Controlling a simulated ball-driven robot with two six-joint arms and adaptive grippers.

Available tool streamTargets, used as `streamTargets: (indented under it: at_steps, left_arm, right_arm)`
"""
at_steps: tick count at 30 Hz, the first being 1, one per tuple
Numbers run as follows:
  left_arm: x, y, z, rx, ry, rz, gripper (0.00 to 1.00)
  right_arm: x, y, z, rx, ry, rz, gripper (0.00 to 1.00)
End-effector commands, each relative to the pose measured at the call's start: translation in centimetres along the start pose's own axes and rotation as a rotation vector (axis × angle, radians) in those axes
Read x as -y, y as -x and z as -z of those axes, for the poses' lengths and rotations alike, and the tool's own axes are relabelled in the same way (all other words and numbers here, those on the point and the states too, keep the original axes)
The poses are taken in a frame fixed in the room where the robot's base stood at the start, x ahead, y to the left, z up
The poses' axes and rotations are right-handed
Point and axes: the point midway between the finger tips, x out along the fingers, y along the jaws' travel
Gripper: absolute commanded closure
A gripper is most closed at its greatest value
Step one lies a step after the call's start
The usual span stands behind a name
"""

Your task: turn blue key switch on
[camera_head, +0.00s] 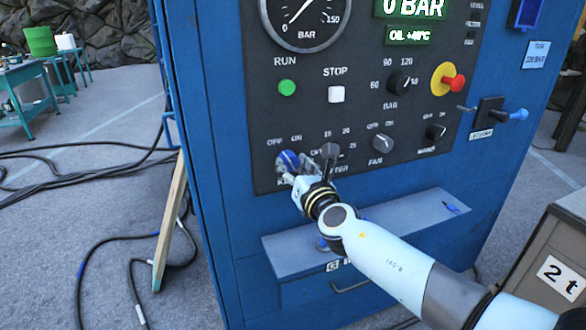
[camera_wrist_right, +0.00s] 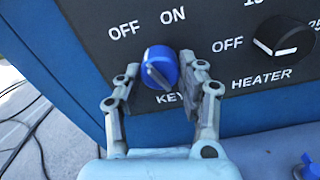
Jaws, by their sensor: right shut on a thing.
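The blue key switch (camera_head: 288,160) is a round blue knob low on the left of the dark control panel (camera_head: 350,112), under the labels OFF and ON. My right gripper (camera_head: 290,172) is shut on the blue knob. In the right wrist view one finger of the gripper (camera_wrist_right: 160,82) is on each side of it. My left gripper is not in view.
The heater knob (camera_head: 329,151) is close on the right of the key switch. Above are a green run button (camera_head: 287,88), a white stop button (camera_head: 336,94) and a red emergency knob (camera_head: 453,83). A blue-grey shelf (camera_head: 290,252) juts out below the panel.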

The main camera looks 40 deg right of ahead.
Motion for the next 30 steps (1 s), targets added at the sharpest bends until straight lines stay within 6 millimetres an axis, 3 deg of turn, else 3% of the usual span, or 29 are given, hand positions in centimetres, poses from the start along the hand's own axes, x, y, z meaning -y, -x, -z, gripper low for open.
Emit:
streamTargets:
  at_steps: [30]
  left_arm:
    - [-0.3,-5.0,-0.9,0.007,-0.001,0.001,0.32]
  right_arm:
    - [0.1,0.0,0.2,0.000,-0.842,0.000,0.93]
